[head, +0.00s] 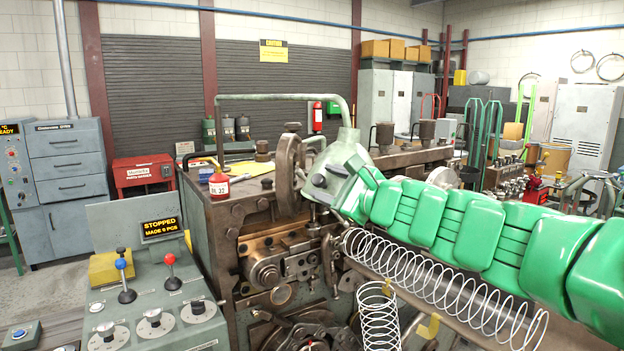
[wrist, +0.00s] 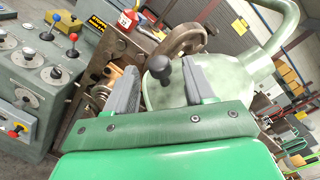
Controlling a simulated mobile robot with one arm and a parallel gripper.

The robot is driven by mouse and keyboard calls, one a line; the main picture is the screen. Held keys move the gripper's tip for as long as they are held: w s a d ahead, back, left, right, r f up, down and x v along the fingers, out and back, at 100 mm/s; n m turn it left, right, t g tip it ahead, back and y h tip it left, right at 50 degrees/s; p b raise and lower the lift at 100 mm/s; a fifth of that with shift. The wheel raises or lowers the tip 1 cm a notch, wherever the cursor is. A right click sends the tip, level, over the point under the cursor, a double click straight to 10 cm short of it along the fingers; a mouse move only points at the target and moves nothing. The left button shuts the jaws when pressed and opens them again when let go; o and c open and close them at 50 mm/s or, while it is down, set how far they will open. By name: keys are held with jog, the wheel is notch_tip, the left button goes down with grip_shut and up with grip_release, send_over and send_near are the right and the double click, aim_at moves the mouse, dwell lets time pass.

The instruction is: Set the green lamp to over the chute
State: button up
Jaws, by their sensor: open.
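The pale green lamp (head: 345,155) hangs from a bent tubular arm (head: 285,97) above the coiler's front, left of the long spring. In the wrist view the rounded lamp head (wrist: 158,97) fills the space before my gripper (wrist: 163,72), with a dark knob (wrist: 161,66) showing between the two fingers. My gripper is open, and I cannot tell whether either finger touches the knob or lamp. In the head view my fingers are hard to make out against the lamp. A sloping trough, apparently the chute (head: 590,331), runs lower right beneath a long wire spring (head: 450,285).
The control panel (head: 150,300) with blue and red levers stands left, its display (head: 160,229) reading STOPPED. A handwheel (head: 288,172) is close to the lamp's left. A red oil can (head: 219,184) stands on the machine top. A shorter spring (head: 378,318) hangs below.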

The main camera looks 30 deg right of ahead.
aim_at(314, 179)
jog(key=shift+w+a, duration=0.2)
jog(key=shift+w, duration=1.1)
jog(key=shift+w+a, duration=0.15)
jog(key=shift+w, duration=1.15)
grip_shut()
